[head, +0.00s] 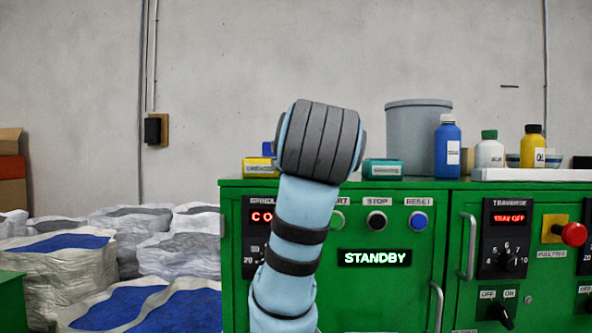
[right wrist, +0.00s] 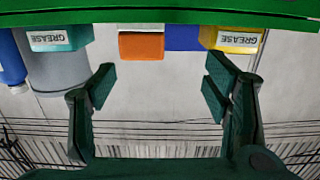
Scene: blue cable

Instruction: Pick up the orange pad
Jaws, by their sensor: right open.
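The orange pad (right wrist: 142,46) shows in the right wrist view, at the green cabinet top's edge, between a teal grease box and a blue object. In that view the scene is upside down. My right gripper (right wrist: 160,88) is open and empty, its two fingers apart on either side of the pad's place in the picture, with a gap short of the pad. In the head view my right arm rises in front of the cabinet and hides the pad and the gripper. My left gripper is in neither view.
The green cabinet (head: 400,230) carries a teal box (head: 383,169), a yellow box (head: 258,168), a grey bucket (head: 415,135), a blue bottle (head: 447,148) and other bottles. In the right wrist view, the blue object (right wrist: 182,38) stands close beside the pad. White sacks (head: 60,265) stand at left.

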